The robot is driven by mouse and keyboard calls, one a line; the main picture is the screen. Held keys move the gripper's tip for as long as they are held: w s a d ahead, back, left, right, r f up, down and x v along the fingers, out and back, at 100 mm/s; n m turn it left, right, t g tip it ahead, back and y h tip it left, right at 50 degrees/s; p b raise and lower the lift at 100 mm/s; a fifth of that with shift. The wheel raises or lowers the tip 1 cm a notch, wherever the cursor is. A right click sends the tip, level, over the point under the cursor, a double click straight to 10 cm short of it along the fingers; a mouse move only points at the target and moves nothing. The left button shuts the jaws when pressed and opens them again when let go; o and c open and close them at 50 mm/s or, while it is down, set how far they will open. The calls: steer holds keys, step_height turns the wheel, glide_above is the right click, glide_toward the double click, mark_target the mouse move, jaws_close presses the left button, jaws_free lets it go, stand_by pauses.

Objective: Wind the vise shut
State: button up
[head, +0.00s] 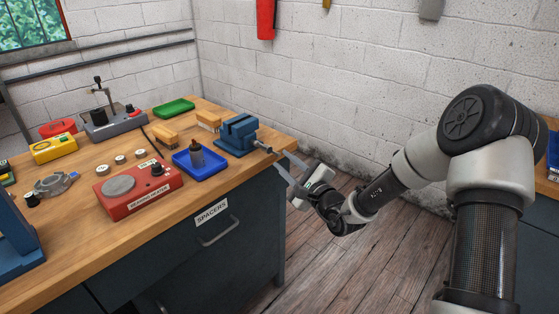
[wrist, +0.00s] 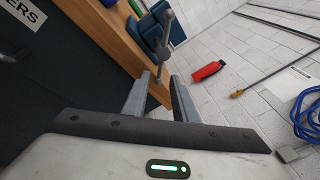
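The blue vise (head: 238,136) is mounted at the right end of the workbench. Its grey screw and handle (head: 264,148) stick out past the bench edge toward my gripper. My gripper (head: 281,167) is off the bench's right end, its fingers pointing at the handle. In the wrist view, the vise (wrist: 150,32) is at the top, with its grey handle bar (wrist: 166,30) hanging toward my fingertips (wrist: 160,79). The fingers are apart with nothing clearly held between them. I cannot tell whether the bar's lower end is between the tips. The jaw gap is too small to judge.
The wooden workbench (head: 75,240) carries a blue tray (head: 203,172) with a bottle, a red bearing heater (head: 140,188) and brushes near the vise. A drawer handle (head: 220,233) sticks out in front. The floor (head: 340,260) right of the bench is clear.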

mark_target(275, 154)
steer(key=shift+x, duration=1.8)
jaws_close()
